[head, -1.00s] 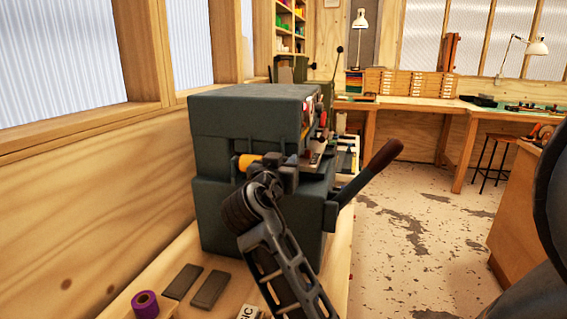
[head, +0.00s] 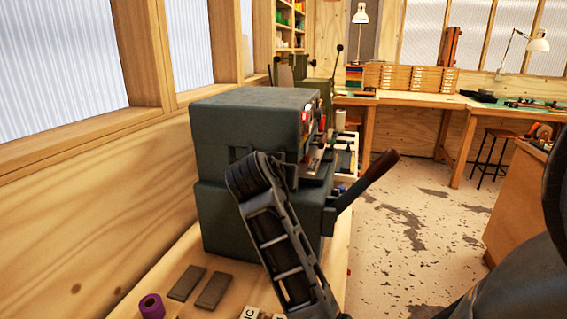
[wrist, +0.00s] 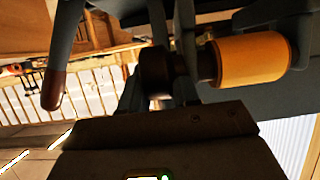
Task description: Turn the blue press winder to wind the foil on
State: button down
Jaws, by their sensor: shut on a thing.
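The near press, a dark blue-grey block (head: 245,140), stands on the bench by the wall. In the wrist view its yellow-orange foil roll (wrist: 252,60) lies at the upper right on a dark shaft. A dark round winder knob (wrist: 155,70) sits at the left end of that shaft. My gripper (wrist: 158,88) is shut on the winder knob, with one finger at each side of it. In the head view my arm hides the gripper, the knob and the foil roll.
The press's lever with a red-brown grip (head: 378,168) sticks out to the right; it also shows in the wrist view (wrist: 53,90). A purple roll (head: 151,306) and two grey bars (head: 213,290) lie on the near bench. A green press (head: 315,85) stands behind.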

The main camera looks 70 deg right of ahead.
jog(key=y, duration=0.5)
jog(key=shift+w+d+f+g+y, duration=0.15)
jog(key=shift+d+g+y, duration=0.05)
jog(key=shift+g+y, duration=0.1)
jog(key=shift+y, duration=0.7)
jog(key=shift+d+f, duration=0.1)
jog(key=c, duration=0.9)
grip_release()
jog(key=shift+v, duration=3.9)
jog(key=shift+d, duration=0.15)
